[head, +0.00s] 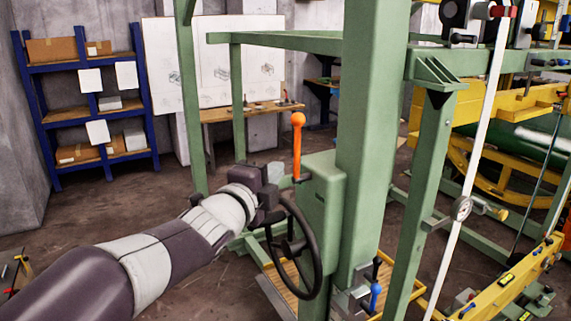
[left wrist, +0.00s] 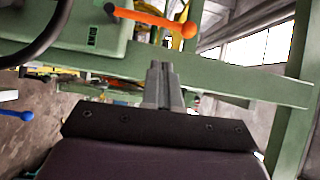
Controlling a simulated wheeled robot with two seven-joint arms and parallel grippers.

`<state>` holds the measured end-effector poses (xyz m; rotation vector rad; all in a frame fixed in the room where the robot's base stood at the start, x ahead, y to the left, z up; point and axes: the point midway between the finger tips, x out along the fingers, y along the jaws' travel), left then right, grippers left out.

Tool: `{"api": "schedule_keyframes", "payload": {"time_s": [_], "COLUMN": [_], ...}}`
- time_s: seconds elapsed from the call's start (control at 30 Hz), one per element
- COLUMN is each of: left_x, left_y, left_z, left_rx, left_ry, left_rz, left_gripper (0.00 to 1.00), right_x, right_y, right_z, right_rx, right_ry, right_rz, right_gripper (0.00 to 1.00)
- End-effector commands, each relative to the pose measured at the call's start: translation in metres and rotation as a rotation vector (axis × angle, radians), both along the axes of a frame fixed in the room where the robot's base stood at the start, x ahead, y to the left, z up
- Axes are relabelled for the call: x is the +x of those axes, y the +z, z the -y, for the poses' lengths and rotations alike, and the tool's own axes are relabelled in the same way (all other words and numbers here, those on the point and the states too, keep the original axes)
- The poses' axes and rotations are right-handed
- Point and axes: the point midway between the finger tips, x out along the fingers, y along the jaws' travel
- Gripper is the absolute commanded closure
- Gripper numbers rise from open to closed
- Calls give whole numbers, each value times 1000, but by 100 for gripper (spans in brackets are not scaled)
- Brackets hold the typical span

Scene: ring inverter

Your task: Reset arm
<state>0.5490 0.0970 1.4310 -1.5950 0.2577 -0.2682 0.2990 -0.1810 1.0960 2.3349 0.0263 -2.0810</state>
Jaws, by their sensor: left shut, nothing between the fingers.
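My left arm reaches in from the left in the head view. Its gripper (head: 275,174) is beside the orange-knobbed lever (head: 297,140) on the green machine, above the black handwheel (head: 296,250). In the left wrist view the left gripper's fingers (left wrist: 161,75) are together and empty. The orange lever (left wrist: 160,20) lies across the top of that view, beyond the fingertips, and looks apart from them. The handwheel (left wrist: 42,38) shows at the upper left there. My right gripper is in neither view.
The green column (head: 366,150) and its box stand close to the gripper. A blue-knobbed lever (head: 375,295) is low on the column; yellow machinery (head: 480,110) fills the right. A blue shelf (head: 85,105) and whiteboard stand behind. Open floor (head: 110,215) lies behind the arm.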

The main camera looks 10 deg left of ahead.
Motion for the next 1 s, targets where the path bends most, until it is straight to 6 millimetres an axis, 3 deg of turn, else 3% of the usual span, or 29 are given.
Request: {"api": "schedule_keyframes", "payload": {"time_s": [0.07,0.17,0.2,0.3,0.4,0.5,0.6,1.0], "left_x": [-2,-27,-46,-106,-171,-222,-249,-251], "left_y": [-42,-128,-165,-240,-291,-319,-332,-336], "left_z": [-16,-44,-54,-73,-81,-84,-85,-88], "left_rx": [-186,-488,-602,-839,-989,-1054,-1058,-1056], "left_ry": [92,316,429,733,1017,1218,1304,1319], "left_rz": [-210,-573,-713,-1003,-1207,-1334,-1397,-1402], "left_gripper": [100,100,100,100,100,100,100,100], "right_x": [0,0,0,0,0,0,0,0], "right_y": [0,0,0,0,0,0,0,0], "right_z": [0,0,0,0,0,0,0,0], "right_rx": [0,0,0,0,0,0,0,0], "right_ry": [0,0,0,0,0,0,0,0], "right_rz": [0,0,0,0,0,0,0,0], "right_gripper": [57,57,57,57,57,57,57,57]}}
